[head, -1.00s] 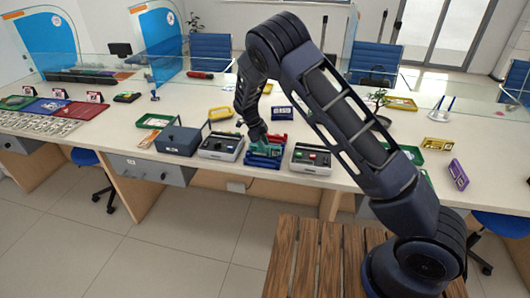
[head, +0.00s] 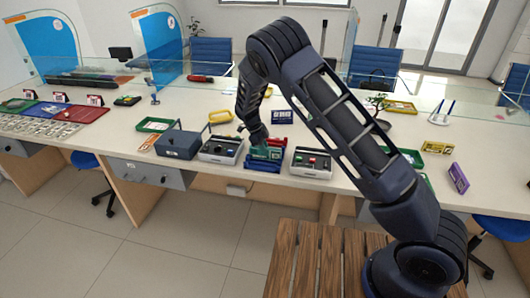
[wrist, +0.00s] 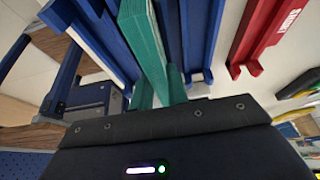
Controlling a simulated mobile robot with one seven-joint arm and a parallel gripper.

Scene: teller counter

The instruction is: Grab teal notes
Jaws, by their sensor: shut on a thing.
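The teal notes (wrist: 143,40) stand as a flat banded stack in the wrist view, with my gripper (wrist: 158,88) shut on their near end. Blue tray walls rise on both sides of the notes. In the head view the teal notes (head: 267,153) show at the blue tray (head: 262,166) near the counter's front edge, below my gripper (head: 260,142). I cannot tell whether the notes still touch the tray floor. A red holder (wrist: 272,35) with white lettering stands to the right in the wrist view.
Grey boxes with small items stand left (head: 220,150) and right (head: 311,162) of the blue tray. A dark blue lidded box (head: 178,145) is further left. A glass screen runs along the back of the counter (head: 350,115).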

